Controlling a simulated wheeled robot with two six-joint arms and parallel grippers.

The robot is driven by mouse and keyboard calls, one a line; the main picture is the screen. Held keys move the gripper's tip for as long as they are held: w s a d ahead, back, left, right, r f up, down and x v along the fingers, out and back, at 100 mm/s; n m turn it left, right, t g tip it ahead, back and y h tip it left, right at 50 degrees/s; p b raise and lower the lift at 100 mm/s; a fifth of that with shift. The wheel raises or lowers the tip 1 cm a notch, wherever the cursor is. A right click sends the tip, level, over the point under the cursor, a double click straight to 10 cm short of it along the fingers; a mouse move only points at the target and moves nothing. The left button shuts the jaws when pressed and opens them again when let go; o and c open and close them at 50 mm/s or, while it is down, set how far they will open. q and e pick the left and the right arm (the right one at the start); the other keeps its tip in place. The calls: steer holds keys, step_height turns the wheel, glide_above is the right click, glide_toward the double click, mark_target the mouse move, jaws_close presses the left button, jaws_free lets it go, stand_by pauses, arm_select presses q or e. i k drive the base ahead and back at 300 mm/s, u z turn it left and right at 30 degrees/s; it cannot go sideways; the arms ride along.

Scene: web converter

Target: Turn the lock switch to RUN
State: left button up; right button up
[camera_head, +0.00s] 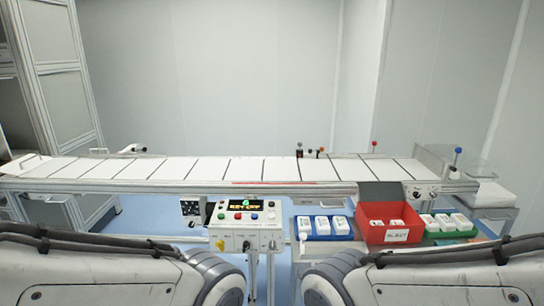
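The white control box (246,232) stands at the lower middle, in front of the conveyor.
A long white conveyor (210,170) crosses behind the box. To the right are a blue bin (325,237) of white packs, a red bin (372,216) labelled as reject, and a green tray (455,234) with more packs. A grey cabinet (58,90) stands back left.

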mark_target(220, 245)
steer(key=u, duration=0.4)
steer(key=k, duration=1.3)
steer(key=u, duration=0.65)
steer(key=i, duration=1.9)
steer(key=z, duration=0.5)
